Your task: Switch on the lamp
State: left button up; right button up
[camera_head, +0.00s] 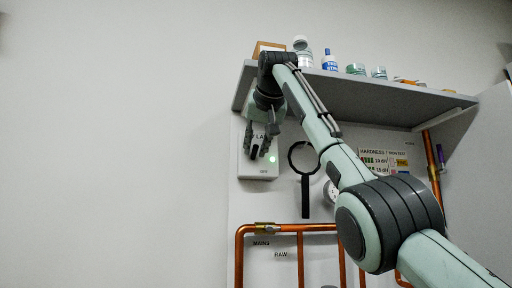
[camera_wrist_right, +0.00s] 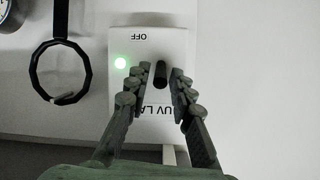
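The lamp's white switch box (camera_head: 258,172) is mounted on the wall panel at the left, under the shelf. It also shows in the right wrist view (camera_wrist_right: 125,38), upside down, with part of a "UV LA" label and the word "OFF". A green light (camera_wrist_right: 121,63) glows on its face. A black switch lever (camera_wrist_right: 160,77) sticks out of the box. My right gripper (camera_wrist_right: 160,72) is at the box, its fingers apart on either side of the lever, with narrow gaps showing. Whether either finger touches it, I cannot tell. My left gripper is out of view.
A black ring-shaped holder (camera_head: 305,190) hangs right of the box. Copper pipes (camera_head: 280,228) run below. The grey shelf (camera_head: 385,98) above carries bottles and jars, and my right arm passes close in front of it. The wall at left is bare.

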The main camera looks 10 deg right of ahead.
jog(key=shift+o, duration=0.4)
jog(key=shift+f, duration=0.1)
jog(key=v, duration=1.2)
